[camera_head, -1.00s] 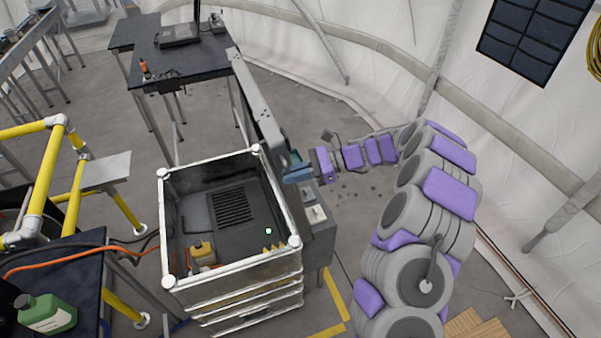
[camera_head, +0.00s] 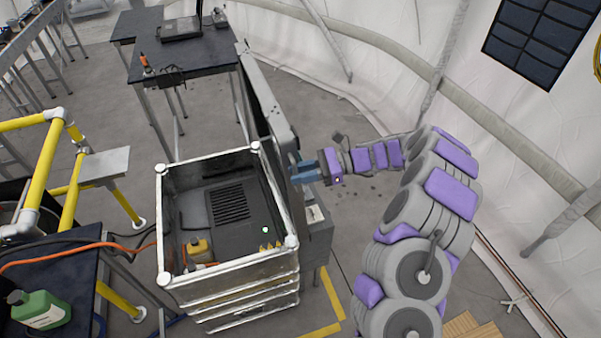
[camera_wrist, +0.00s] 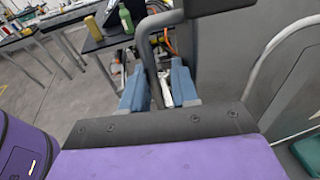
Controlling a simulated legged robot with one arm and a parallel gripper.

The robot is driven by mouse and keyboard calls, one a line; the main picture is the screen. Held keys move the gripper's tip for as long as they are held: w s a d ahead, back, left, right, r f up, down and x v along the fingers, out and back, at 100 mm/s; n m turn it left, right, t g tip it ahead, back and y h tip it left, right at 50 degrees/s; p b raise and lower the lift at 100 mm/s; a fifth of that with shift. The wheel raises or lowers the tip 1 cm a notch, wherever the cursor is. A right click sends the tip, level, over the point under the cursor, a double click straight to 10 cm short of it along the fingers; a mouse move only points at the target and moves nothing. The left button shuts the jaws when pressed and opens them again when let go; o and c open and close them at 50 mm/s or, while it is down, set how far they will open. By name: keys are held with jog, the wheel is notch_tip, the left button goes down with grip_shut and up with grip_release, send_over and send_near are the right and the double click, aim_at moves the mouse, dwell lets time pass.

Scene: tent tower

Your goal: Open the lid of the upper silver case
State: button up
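The upper silver case (camera_head: 232,278) is an open-topped box with white corners, on top of a stack. Its lid (camera_head: 277,108) stands raised along the case's right side, seen nearly edge-on, dark inside. My gripper (camera_head: 300,172) is at the lid's near right side. In the wrist view, the two blue fingers (camera_wrist: 158,88) are apart. A dark curved bar (camera_wrist: 147,50), seemingly a lid handle, runs down between them, with a gap beside the right finger. Whether the bar touches the left finger is unclear.
Inside the case are a vented grey panel (camera_head: 232,206) and a yellow item (camera_head: 198,247). A dark table (camera_head: 185,60) stands behind. Yellow railings (camera_head: 45,170) and a green canister (camera_head: 42,310) are at left. The tent wall (camera_head: 400,70) bounds the right.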

jog(key=shift+o, duration=0.3)
jog(key=shift+s+r, duration=0.2)
jog(key=shift+w+d, duration=0.1)
jog(key=w+d+r+p, duration=0.1)
jog(key=d+r+p, duration=0.2)
jog(key=d, duration=1.4)
jog(key=shift+w, duration=0.25)
jog(key=shift+a, duration=0.1)
